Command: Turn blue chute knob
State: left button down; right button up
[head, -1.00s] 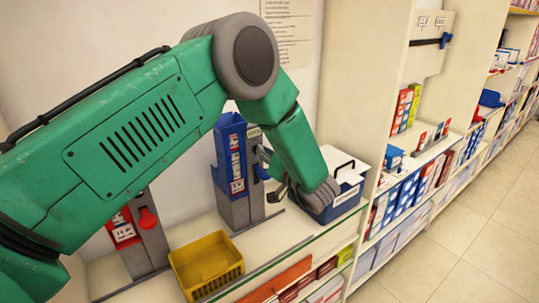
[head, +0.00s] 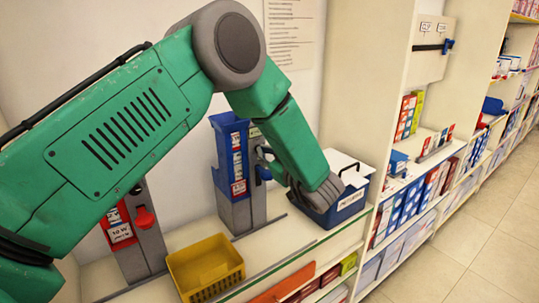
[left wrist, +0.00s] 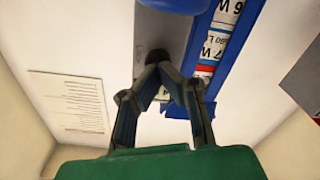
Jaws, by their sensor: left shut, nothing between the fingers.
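The blue chute (head: 226,160) stands on a grey post (head: 238,213) on the counter, with labelled boxes inside. Its blue knob (head: 263,172) sticks out from the post's right side. My left gripper (head: 293,190) is right of the knob and apart from it, partly hidden by its own wrist. In the left wrist view, the gripper (left wrist: 166,76) is shut and empty, with its fingertips towards the grey post (left wrist: 162,28). The blue chute (left wrist: 220,75) is at right there, and a blue part, likely the knob (left wrist: 172,4), is at the top edge. My right gripper is not in view.
A blue box with a white lid (head: 348,195) is close behind the left wrist. Stocked shelves (head: 425,150) line the right. The floor (head: 480,220) is clear.

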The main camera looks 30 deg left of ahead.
pick_arm(q)
jog(key=shift+a+n, duration=0.3)
jog(key=shift+a, duration=0.1)
